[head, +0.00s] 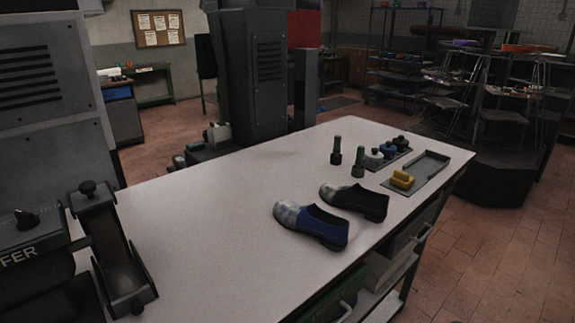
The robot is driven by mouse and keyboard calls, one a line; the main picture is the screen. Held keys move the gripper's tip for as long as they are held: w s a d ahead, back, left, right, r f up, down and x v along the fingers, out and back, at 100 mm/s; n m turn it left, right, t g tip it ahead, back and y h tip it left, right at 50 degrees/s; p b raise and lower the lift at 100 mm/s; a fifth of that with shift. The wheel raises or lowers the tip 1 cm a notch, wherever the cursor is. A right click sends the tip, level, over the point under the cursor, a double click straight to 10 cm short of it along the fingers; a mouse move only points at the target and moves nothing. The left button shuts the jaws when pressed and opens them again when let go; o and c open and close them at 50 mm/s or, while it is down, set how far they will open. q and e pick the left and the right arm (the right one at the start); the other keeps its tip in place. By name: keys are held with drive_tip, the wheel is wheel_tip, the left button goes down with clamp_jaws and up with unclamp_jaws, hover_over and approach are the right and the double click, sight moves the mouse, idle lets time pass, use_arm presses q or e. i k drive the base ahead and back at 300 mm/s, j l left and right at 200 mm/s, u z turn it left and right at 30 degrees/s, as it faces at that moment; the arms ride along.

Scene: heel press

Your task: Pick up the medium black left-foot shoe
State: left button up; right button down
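A black shoe (356,200) with a greyish toe lies on the white table (210,205), right of the middle, its toe pointing left. A blue shoe (312,225) with a pale toe lies beside it, nearer the front edge and to the left. Both rest upright on their soles. I cannot tell from this view which foot or size the black shoe is. Neither of my grippers is in view.
A grey machine with a trough (118,262) is at the left. The table's left and middle are clear.

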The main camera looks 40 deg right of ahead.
sight(375, 206)
drive_tip(key=z, duration=1.85)
drive_tip(key=i+l, duration=0.2)
drive_tip(key=l, duration=0.1)
